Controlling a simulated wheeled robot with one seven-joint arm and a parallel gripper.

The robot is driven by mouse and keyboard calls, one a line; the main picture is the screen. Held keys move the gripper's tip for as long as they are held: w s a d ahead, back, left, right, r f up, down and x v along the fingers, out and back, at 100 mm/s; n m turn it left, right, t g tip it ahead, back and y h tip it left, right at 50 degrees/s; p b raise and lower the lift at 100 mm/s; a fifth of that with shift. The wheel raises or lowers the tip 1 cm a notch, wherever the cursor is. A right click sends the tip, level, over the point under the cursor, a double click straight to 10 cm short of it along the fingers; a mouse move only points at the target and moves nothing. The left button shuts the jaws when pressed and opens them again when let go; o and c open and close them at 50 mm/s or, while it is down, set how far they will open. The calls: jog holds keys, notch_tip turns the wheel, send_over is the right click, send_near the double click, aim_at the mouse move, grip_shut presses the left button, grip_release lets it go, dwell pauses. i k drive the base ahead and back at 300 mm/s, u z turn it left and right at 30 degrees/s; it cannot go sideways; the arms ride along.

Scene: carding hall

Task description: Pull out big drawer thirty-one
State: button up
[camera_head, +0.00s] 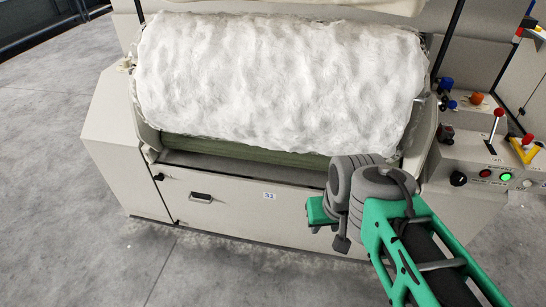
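The big drawer (235,210) is the wide, pale front panel low on the machine, with a small label reading 31 (269,196). It looks closed, its front about flush with the machine body. A dark recessed handle (200,197) sits on its left part. My gripper (330,226) is at the right end of the drawer front, well to the right of the handle and apart from it. My arm hides the right part of the drawer. The fingers are small and mostly hidden, so I cannot tell whether they are open.
A roller covered in white fibre (275,85) lies above the drawer, with a green roller (245,150) under it. A control panel (485,155) with levers, knobs and lit buttons stands at the right. The grey floor (215,280) in front of the drawer is clear on the left.

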aim_at(220, 202)
jog(key=z, duration=0.05)
jog(key=k, duration=0.65)
jog(key=u, duration=0.7)
jog(key=i, duration=0.55)
jog(key=u, duration=0.55)
jog(key=i, duration=0.9)
jog(key=z, duration=0.55)
